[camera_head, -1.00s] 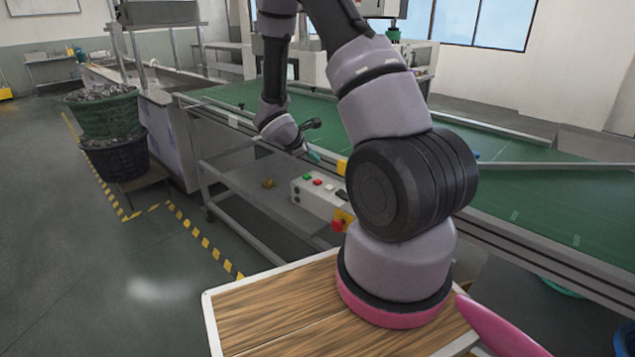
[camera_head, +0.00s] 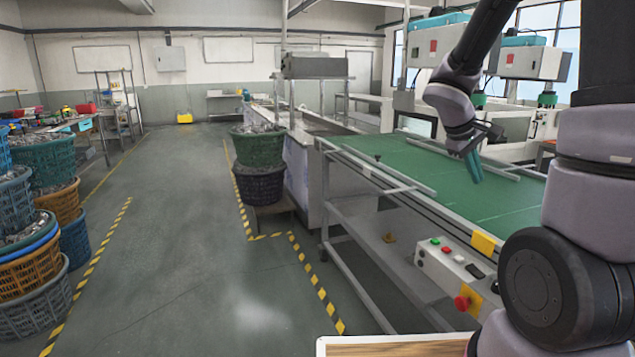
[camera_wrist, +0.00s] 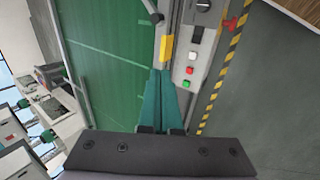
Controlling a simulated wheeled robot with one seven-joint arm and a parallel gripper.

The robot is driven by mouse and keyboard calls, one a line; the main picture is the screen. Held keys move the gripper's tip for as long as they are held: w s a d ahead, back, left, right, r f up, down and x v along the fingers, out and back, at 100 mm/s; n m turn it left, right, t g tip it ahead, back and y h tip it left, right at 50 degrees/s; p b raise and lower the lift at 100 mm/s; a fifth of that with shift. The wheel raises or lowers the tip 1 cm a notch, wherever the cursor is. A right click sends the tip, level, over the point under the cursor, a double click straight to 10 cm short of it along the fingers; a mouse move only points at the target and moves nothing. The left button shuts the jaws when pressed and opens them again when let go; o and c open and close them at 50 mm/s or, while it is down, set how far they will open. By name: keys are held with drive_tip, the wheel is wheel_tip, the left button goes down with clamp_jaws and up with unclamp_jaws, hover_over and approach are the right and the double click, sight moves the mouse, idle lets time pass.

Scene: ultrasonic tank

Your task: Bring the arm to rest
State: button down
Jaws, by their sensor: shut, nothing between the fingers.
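My gripper (camera_head: 473,167) hangs from my raised arm at the right of the head view, over the green conveyor belt (camera_head: 420,160). Its teal fingers are shut, with nothing between them. In the wrist view the gripper (camera_wrist: 160,75) points along the belt's edge, its fingertips close together near a yellow label. The belt (camera_wrist: 105,50) fills the left of that view. I cannot tell the exact height of the fingers above the belt.
A control box (camera_head: 455,265) with colored buttons and a red knob is fixed to the conveyor's near side. Stacked baskets (camera_head: 260,150) stand beside a metal tank (camera_head: 300,165). More baskets (camera_head: 40,240) stand at far left. The floor (camera_head: 180,250) between is clear.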

drive_tip(key=s+a+r+m+t+y, duration=0.5)
drive_tip(key=s+a+r+m+y, duration=0.3)
drive_tip(key=s+a+r, duration=0.5)
wheel_tip(320, 180, up, 2)
drive_tip(key=s, duration=0.3)
drive_tip(key=shift+a+r, duration=0.15)
drive_tip(key=shift+a, duration=0.05)
